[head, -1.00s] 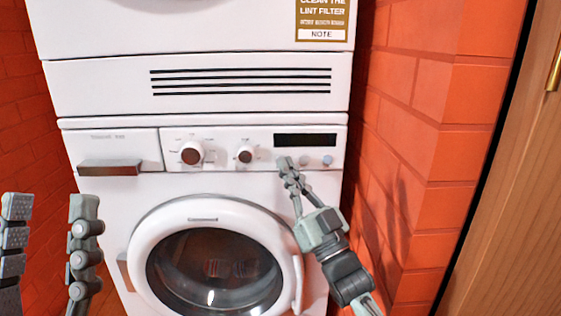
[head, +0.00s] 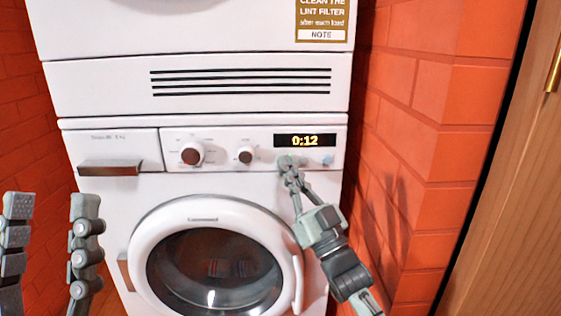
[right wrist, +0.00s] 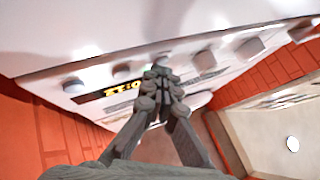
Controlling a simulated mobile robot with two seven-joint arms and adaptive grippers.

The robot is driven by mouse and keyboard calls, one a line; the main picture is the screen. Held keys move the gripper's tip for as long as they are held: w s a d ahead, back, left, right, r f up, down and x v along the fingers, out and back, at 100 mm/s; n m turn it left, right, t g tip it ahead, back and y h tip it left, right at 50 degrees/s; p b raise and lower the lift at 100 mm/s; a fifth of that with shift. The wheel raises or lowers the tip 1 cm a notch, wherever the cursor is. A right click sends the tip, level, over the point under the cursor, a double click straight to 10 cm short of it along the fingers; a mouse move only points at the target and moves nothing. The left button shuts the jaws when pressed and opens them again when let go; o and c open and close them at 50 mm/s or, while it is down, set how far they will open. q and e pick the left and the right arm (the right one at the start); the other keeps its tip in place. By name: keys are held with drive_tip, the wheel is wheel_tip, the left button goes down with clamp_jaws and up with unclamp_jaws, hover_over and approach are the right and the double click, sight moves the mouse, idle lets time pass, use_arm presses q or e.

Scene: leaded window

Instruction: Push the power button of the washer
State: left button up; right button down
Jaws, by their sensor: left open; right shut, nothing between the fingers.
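The washer (head: 100,205) is white, with a round glass door (head: 215,265) that is closed. Its control panel has two knobs (head: 191,153), a display (head: 305,141) lit with yellow "0:12", and small round buttons below the display. My right gripper (head: 288,163) is shut and empty, its tip at the panel just under the display's left part, covering a button there. A bluish button (head: 327,160) shows to its right. In the right wrist view the fingertips (right wrist: 160,72) look against the panel; exact contact is hard to tell. My left gripper (head: 50,205) is open and empty at the left.
A white dryer (head: 100,85) with dark vent slots is stacked above the washer, bearing a lint filter label (head: 322,18). An orange brick wall (head: 410,150) stands close on the right, with a wooden door (head: 515,200) beyond it. A detergent drawer (head: 110,168) is at the panel's left.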

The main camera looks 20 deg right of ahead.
drive_tip(key=shift+s, duration=0.1)
drive_tip(key=shift+s+a+p, duration=0.1)
drive_tip(key=shift+s+p, duration=0.2)
drive_tip(key=s+a+p, duration=0.1)
drive_tip(key=s, duration=0.4)
drive_tip(key=shift+s+a+p, duration=0.35)
drive_tip(key=shift+s+p, duration=0.05)
